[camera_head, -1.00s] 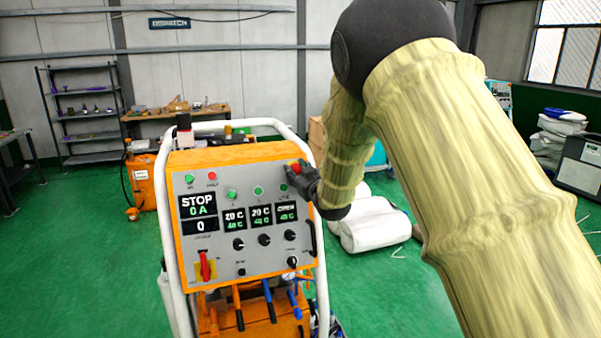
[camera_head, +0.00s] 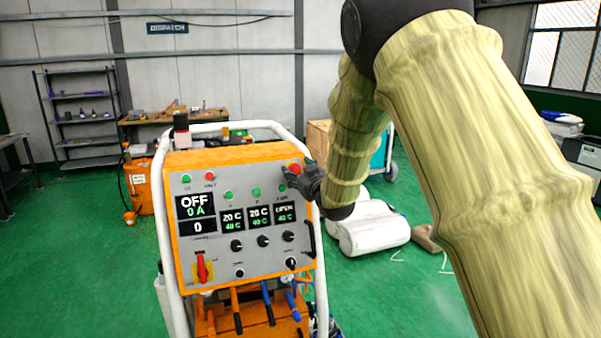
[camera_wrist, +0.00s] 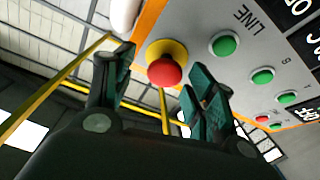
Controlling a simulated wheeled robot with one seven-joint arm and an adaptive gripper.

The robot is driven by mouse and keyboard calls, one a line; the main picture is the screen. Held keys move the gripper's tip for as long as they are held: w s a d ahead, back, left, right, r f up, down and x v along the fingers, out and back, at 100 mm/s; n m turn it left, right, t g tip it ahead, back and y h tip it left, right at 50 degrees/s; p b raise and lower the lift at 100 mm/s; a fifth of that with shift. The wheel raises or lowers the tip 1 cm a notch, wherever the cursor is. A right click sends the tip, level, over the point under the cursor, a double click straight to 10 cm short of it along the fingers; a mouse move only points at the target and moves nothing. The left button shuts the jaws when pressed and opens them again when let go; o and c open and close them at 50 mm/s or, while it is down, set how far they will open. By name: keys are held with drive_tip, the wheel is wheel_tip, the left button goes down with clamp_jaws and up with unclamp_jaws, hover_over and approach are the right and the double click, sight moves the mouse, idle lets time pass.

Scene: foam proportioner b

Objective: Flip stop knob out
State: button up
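The stop knob (camera_wrist: 164,70) is a red mushroom button on a yellow base at the upper right corner of the grey panel (camera_head: 210,262). In the head view the red knob (camera_head: 295,168) shows just above my gripper (camera_head: 303,180). In the wrist view the knob sits between the two fingers of my gripper (camera_wrist: 160,85), which are spread apart with gaps on both sides. The fingers do not visibly touch it.
Green buttons (camera_head: 256,192) and black dials (camera_head: 263,241) sit on the panel left of my gripper. A white tube frame (camera_head: 168,235) surrounds the machine. A black handle (camera_head: 311,239) is on the panel's right edge.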

drive_tip(key=shift+a, duration=0.2)
drive_tip(key=v, duration=1.2)
drive_tip(key=shift+f, duration=0.1)
